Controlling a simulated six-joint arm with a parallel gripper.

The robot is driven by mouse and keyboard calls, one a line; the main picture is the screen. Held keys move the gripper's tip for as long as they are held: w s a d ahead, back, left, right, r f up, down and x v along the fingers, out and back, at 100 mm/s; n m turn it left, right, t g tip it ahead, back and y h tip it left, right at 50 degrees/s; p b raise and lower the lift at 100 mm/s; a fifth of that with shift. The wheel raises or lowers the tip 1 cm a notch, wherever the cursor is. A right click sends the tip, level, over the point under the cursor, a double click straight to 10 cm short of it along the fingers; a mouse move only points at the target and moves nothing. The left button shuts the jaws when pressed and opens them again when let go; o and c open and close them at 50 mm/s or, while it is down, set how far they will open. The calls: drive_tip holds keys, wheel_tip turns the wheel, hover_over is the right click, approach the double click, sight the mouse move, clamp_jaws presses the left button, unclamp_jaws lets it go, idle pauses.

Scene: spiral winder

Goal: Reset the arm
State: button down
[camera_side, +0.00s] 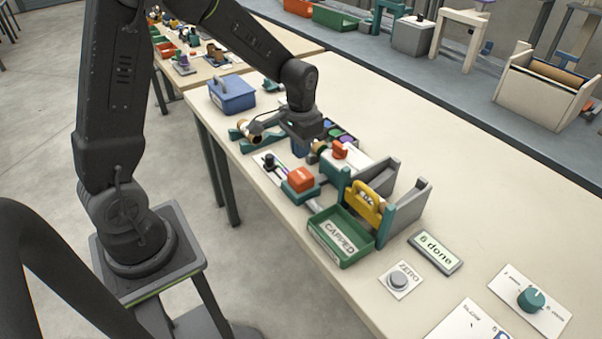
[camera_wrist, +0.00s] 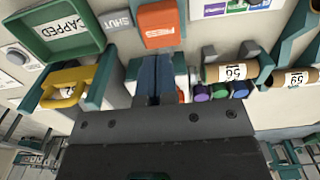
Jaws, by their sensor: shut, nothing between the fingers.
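My gripper (camera_side: 300,148) hangs from my arm over the middle of the bench, above the winder station. In the wrist view its fingers (camera_wrist: 155,78) are together, with nothing seen between them. An orange block (camera_side: 301,179) sits just below and to the right of my gripper in the side view; it also shows beyond the fingertips in the wrist view (camera_wrist: 158,24). A yellow handled part (camera_side: 367,203) stands in a grey and teal holder. Labelled brown rolls (camera_wrist: 230,72) lie in teal cradles to the right in the wrist view.
A green tray marked CAPPED (camera_side: 341,237) sits near the bench's front edge. A ZERO button (camera_side: 398,280), a "6 done" sign (camera_side: 436,252) and a teal knob (camera_side: 531,298) lie to the right. A blue box (camera_side: 232,95) stands at left. The bench's far side (camera_side: 430,150) is clear.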

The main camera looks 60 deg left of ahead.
drive_tip(key=s+d+r+t, duration=0.2)
drive_tip(key=s+d+r, duration=0.1)
drive_tip(key=s+r, duration=0.5)
drive_tip(key=s+d+r+t, duration=0.3)
drive_tip(key=s+d+r, duration=0.1)
drive_tip(key=s+r, duration=0.3)
drive_tip(key=s, duration=0.2)
drive_tip(key=shift+s+d+r+t, duration=0.2)
drive_tip(key=shift+s+r+t, duration=0.1)
drive_tip(key=shift+r, duration=0.1)
